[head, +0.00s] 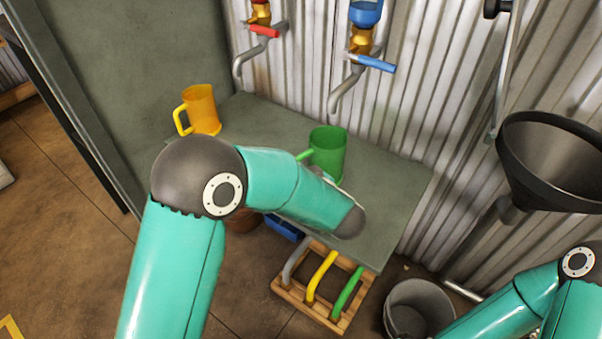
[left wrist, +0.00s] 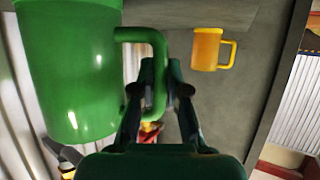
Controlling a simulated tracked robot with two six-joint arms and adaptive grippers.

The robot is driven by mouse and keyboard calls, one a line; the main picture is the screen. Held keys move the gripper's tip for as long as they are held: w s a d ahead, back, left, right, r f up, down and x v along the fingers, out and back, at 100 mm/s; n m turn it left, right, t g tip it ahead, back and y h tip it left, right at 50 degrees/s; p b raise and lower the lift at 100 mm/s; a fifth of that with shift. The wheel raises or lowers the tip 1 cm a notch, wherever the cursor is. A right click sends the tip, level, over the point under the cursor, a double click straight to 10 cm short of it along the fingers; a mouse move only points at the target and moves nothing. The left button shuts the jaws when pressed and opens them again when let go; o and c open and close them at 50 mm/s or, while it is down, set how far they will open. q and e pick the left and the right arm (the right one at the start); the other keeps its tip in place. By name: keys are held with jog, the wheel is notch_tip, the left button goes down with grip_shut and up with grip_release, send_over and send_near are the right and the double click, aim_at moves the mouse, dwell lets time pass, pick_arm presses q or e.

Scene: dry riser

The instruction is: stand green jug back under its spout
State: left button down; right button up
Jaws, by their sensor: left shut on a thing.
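The green jug (head: 329,152) is upright at the middle of the grey shelf (head: 385,190) in the head view, in front of and below the spout (head: 336,100) of the blue-handled tap (head: 372,64). I cannot tell whether its base touches the shelf, as my left arm covers part of it. In the left wrist view the green jug (left wrist: 70,70) fills the left side, and my left gripper (left wrist: 162,85) is shut on its handle (left wrist: 157,72). The left fingers are hidden in the head view. My right gripper is out of view; only its arm shows at lower right.
An orange jug (head: 201,109) stands on the shelf's left part, near the red-handled tap (head: 265,30). A black funnel (head: 550,160) is at right, with a grey bucket (head: 418,309) below. A wooden rack with coloured handles (head: 322,282) lies before the shelf. The shelf's right part looks clear.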

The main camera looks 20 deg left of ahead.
pick_arm(q)
jog(key=shift+f, duration=0.45)
dwell(0.4)
jog(key=c, duration=1.1)
grip_release()
